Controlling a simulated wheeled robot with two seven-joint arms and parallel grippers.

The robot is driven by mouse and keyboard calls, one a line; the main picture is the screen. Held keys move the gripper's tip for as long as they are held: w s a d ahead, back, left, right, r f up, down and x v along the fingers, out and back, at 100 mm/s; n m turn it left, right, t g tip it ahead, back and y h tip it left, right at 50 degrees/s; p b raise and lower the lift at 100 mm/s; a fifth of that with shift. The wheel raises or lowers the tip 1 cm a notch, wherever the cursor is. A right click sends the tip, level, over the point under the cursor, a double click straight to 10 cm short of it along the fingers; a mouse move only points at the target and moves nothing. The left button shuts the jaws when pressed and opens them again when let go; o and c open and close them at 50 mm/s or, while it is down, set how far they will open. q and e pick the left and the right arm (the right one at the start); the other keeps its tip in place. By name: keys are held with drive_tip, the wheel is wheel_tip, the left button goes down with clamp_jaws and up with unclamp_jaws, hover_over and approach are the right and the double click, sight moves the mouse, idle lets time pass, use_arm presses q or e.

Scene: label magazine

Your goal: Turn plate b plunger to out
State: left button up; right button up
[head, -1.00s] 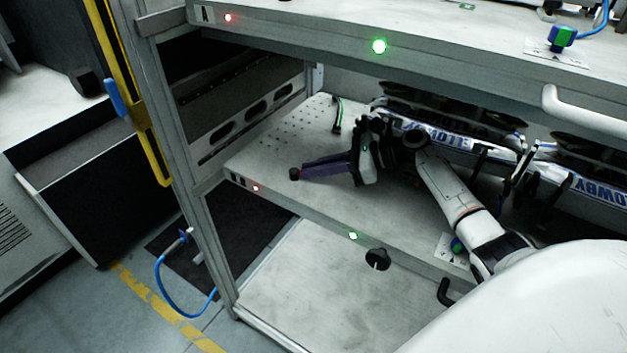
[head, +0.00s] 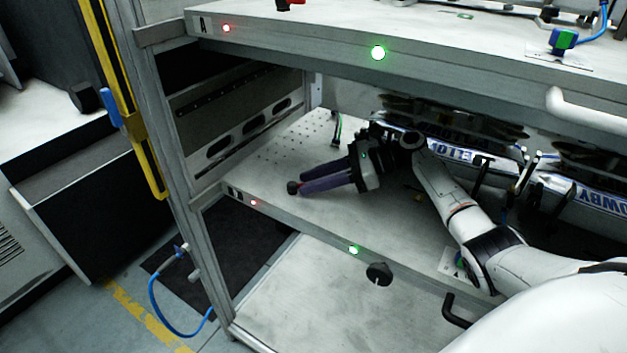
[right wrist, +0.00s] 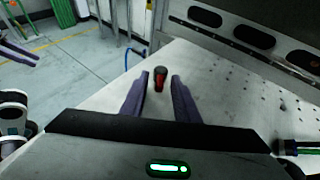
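The plate b plunger (right wrist: 160,84), a small upright knob with a black top and red body, stands near the left front corner of plate B (head: 262,165). In the head view the plunger (head: 292,187) shows as a dark knob at the fingertips. My right gripper (head: 299,184) reaches left over the plate, its two purple fingers apart. In the right wrist view the right gripper (right wrist: 160,77) is open, with the plunger in line with the gap at its tips. Contact cannot be told. Purple fingers of my left gripper (right wrist: 20,42) show at upper left; their opening is unclear.
Plate A (head: 330,33) overhangs plate B. A frame post (head: 170,150) stands left of plate B. Printed label strips (head: 450,150) lie behind my arm. The perforated left area of plate B is clear.

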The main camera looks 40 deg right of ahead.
drive_tip(key=v, duration=1)
drive_tip(key=shift+s+d, duration=0.1)
drive_tip(key=shift+d, duration=0.05)
